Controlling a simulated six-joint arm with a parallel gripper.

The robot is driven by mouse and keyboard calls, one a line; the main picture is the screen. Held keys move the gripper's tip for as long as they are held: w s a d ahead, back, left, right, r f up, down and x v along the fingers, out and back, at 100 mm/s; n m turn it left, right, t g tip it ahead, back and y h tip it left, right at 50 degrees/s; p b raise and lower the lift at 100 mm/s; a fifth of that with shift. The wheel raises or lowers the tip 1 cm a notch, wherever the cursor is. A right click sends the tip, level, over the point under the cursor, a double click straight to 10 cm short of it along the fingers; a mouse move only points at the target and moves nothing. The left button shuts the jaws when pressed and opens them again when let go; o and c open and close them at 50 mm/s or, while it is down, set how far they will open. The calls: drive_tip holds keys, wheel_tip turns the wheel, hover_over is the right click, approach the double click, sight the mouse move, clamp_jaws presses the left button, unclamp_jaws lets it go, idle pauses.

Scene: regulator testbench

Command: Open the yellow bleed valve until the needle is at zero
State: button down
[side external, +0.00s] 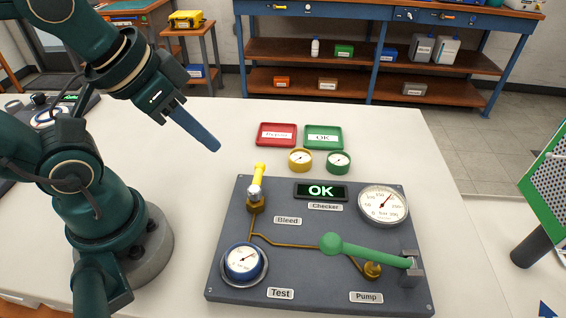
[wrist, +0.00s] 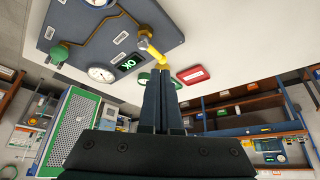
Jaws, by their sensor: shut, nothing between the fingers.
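The yellow bleed valve (side external: 257,182) stands on a brass fitting at the upper left of the dark test panel (side external: 330,272), by the label "Bleed". Its yellow lever points up, away from the panel front. The large white gauge (side external: 384,205) at the panel's upper right has its needle up and right, off zero. The blue-rimmed gauge (side external: 243,263) sits at "Test"; its needle is too small to read surely. My gripper (side external: 215,147) is shut and empty, above the table, up and left of the valve. In the wrist view the valve (wrist: 158,52) lies just beyond my fingertips.
A green pump lever (side external: 370,252) crosses the panel's right part. The checker display (side external: 321,191) reads "OK". A red tray (side external: 277,134), a green tray (side external: 323,137) and yellow (side external: 300,159) and green (side external: 339,162) gauges stand behind the panel.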

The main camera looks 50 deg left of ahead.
drive_tip(key=c, duration=0.9)
unclamp_jaws()
drive_tip(key=shift+o, duration=0.6)
drive_tip(key=shift+m, duration=0.6)
drive_tip(key=m+g+y, duration=0.1)
drive_tip(key=m+y, duration=0.1)
drive_tip(key=m, duration=2.3)
hover_over(257, 174)
drive_tip(key=s, duration=0.3)
wheel_tip(257, 174, down, 6)
drive_tip(key=r, duration=0.1)
drive_tip(key=shift+d+x, duration=0.2)
drive_tip(key=shift+x, duration=0.65)
drive_tip(key=shift+d+x, duration=0.15)
drive_tip(key=shift+x, duration=0.7)
drive_tip(key=shift+d+x, duration=0.2)
drive_tip(key=shift+x, duration=0.65)
drive_tip(key=shift+w, duration=0.15)
clamp_jaws()
